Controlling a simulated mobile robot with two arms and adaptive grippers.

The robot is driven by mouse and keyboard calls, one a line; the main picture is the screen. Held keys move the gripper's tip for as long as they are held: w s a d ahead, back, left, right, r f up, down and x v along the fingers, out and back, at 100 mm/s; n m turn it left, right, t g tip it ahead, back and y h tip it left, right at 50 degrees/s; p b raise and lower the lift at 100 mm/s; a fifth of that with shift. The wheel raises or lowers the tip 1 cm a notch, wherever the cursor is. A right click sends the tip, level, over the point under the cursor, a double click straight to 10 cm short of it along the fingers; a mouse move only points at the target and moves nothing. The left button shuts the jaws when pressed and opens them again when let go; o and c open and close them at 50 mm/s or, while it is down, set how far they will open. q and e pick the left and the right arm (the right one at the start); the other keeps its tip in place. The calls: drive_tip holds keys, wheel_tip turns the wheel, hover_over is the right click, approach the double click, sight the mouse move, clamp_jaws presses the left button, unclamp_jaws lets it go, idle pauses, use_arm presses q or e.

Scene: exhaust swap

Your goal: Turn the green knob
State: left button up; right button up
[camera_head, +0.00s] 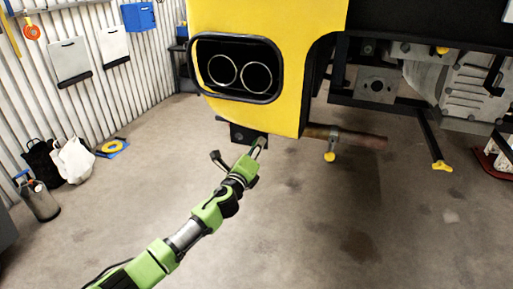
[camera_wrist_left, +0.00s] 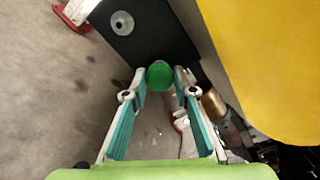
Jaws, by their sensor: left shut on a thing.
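The green knob (camera_wrist_left: 159,75) shows in the left wrist view as a round green disc between the fingertips, beside a dark plate (camera_wrist_left: 140,32). My left gripper (camera_wrist_left: 160,82) is shut on the knob, with one teal-padded finger on each side of it. In the head view my left gripper (camera_head: 258,146) reaches up to just below the yellow body panel (camera_head: 270,108), near a small dark bracket (camera_head: 243,134). The knob cannot be made out in the head view. My right gripper is in neither view.
Twin exhaust tips (camera_head: 240,72) sit in the panel above my gripper. A rusty pipe (camera_head: 358,139) and a yellow-ended lever (camera_head: 434,148) hang to the right. Bags (camera_head: 72,160) and a cylinder (camera_head: 40,201) stand at the left wall. The floor below is clear.

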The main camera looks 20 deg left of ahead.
use_arm(q)
drive_tip(key=shift+d, duration=0.1)
idle(0.4)
drive_tip(key=o, duration=1.1)
drive_tip(key=shift+s, duration=0.1)
drive_tip(key=s, duration=1.1)
drive_tip(key=shift+s+a, duration=0.2)
drive_tip(key=shift+s, duration=0.2)
